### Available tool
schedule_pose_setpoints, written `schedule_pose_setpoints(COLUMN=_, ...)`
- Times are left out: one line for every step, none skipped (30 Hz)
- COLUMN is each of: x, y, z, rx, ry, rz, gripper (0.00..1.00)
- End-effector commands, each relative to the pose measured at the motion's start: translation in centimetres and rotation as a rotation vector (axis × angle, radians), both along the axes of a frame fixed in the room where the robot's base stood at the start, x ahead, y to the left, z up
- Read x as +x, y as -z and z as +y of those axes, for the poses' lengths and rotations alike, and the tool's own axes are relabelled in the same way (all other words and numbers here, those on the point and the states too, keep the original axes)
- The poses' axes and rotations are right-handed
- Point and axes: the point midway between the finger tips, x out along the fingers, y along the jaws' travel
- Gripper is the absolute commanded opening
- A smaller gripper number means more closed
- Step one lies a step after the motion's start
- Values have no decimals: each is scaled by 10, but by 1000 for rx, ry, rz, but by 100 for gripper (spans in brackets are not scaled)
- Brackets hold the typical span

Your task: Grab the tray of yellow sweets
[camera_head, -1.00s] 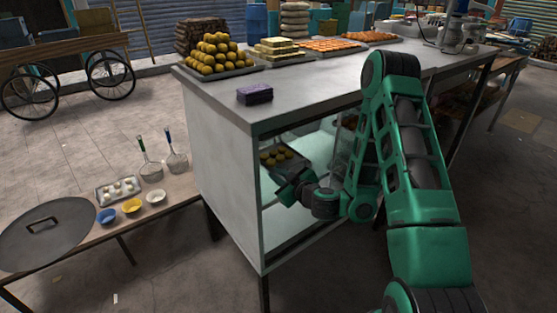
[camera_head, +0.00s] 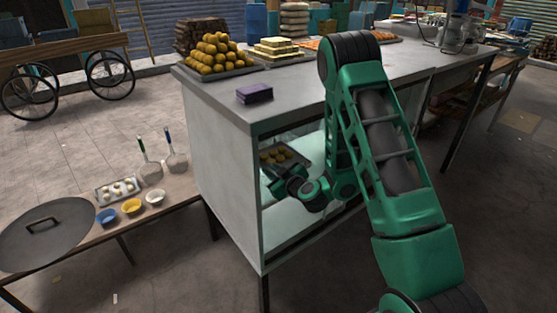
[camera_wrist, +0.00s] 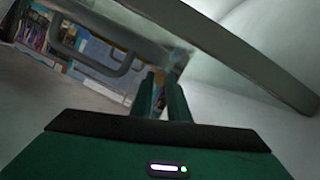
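A dark tray of round yellow sweets (camera_head: 279,152) is inside the glass-fronted case under the counter, in the head view. My gripper (camera_head: 270,174) reaches into the case at the tray's near left side, and my wrist hides part of the tray. In the wrist view my two green fingers (camera_wrist: 160,92) stand close together with a narrow gap. Their tips are near a grey, slanting edge (camera_wrist: 240,55) that crosses the picture. I cannot tell whether they grip it. Another tray (camera_head: 232,72), with a pile of yellow sweets, stands on the counter top.
A purple box (camera_head: 254,93) lies on the counter's near edge. A low bench at left holds bowls (camera_head: 131,206), a lid (camera_head: 45,232) and ladles (camera_head: 150,172).

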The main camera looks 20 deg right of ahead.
Motion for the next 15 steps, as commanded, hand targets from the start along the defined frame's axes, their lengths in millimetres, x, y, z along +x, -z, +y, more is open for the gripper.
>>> schedule_pose_setpoints(x=3, y=1, z=1, rx=-3, ry=-2, rz=-1, gripper=15)
schedule_pose_setpoints(x=4, y=1, z=2, rx=-2, ry=-2, rz=-2, gripper=15)
schedule_pose_setpoints(x=7, y=3, z=3, rx=-4, ry=-4, rz=-2, gripper=15)
schedule_pose_setpoints(x=10, y=4, z=3, rx=-3, ry=-4, rz=-3, gripper=15)
schedule_pose_setpoints(x=13, y=4, z=4, rx=-4, ry=-3, rz=-3, gripper=15)
schedule_pose_setpoints(x=16, y=6, z=5, rx=-3, ry=-5, rz=-4, gripper=15)
schedule_pose_setpoints(x=19, y=8, z=5, rx=-3, ry=-4, rz=-3, gripper=15)
schedule_pose_setpoints(x=23, y=9, z=5, rx=-4, ry=-3, rz=-3, gripper=15)
schedule_pose_setpoints(x=27, y=10, z=6, rx=-3, ry=-4, rz=-4, gripper=15)
schedule_pose_setpoints(x=29, y=12, z=6, rx=-4, ry=-3, rz=-3, gripper=15)
schedule_pose_setpoints(x=32, y=13, z=7, rx=-3, ry=-4, rz=-3, gripper=15)
schedule_pose_setpoints(x=35, y=14, z=7, rx=-3, ry=-4, rz=-3, gripper=15)
schedule_pose_setpoints(x=37, y=15, z=8, rx=-2, ry=-3, rz=-2, gripper=15)
schedule_pose_setpoints(x=39, y=16, z=8, rx=-3, ry=-4, rz=-2, gripper=15)
schedule_pose_setpoints(x=41, y=16, z=9, rx=-2, ry=-2, rz=-2, gripper=15)
